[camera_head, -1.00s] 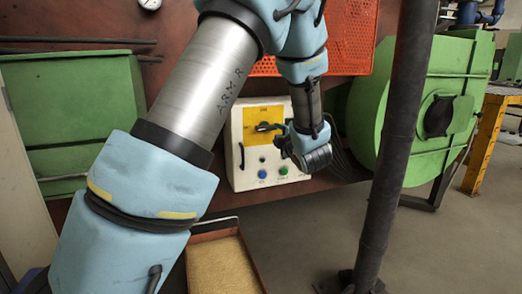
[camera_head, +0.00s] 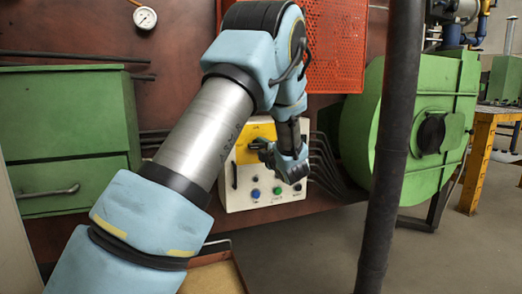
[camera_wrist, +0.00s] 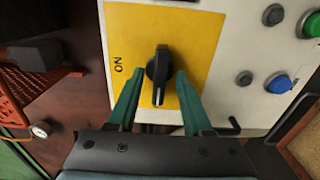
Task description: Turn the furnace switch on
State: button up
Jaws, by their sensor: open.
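The furnace switch is a black rotary knob (camera_wrist: 158,70) on a yellow plate (camera_wrist: 196,42) marked ON. In the wrist view the knob's long axis runs up and down, with the ON label to its left. My gripper (camera_wrist: 156,82) is open, its two green fingers on either side of the knob. A small gap shows on each side; contact is not clear. In the head view my gripper (camera_head: 268,150) is at the front of the white control box (camera_head: 238,200), over the yellow plate (camera_head: 254,131), and hides most of the knob.
Blue (camera_head: 255,193) and green (camera_head: 277,190) buttons sit low on the box. A dark post (camera_head: 385,150) stands to the right, near the arm. A green cabinet (camera_head: 65,115) is at left, and a shallow tray (camera_head: 215,275) lies below the box.

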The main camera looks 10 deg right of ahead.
jog(key=shift+w+a, duration=0.1)
jog(key=shift+w, duration=0.1)
grip_shut()
dwell(0.3)
